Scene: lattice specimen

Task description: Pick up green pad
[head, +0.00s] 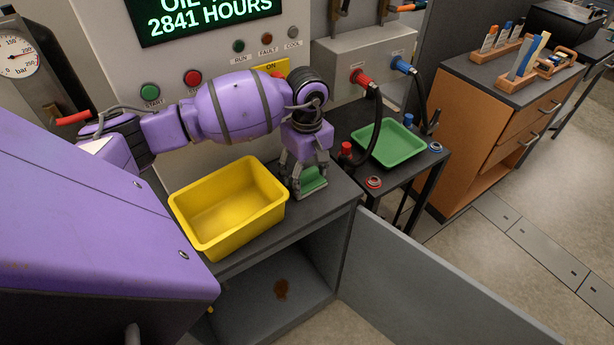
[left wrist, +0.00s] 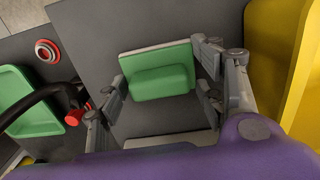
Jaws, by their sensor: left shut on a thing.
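The green pad (head: 313,181) is on the dark bench top, between the fingers of my left gripper (head: 306,178). In the left wrist view the green pad (left wrist: 160,82) is a block with a raised middle and a pale edge. My left gripper (left wrist: 165,90) has its fingers on both sides of it and is shut on it. Whether the pad is lifted clear of the bench I cannot tell. My right gripper is not in view.
A yellow bin (head: 228,208) stands just left of the gripper. A green tray (head: 390,143) sits on a side table to the right, near red and blue hose couplings. An open cabinet door (head: 430,280) juts out below the bench.

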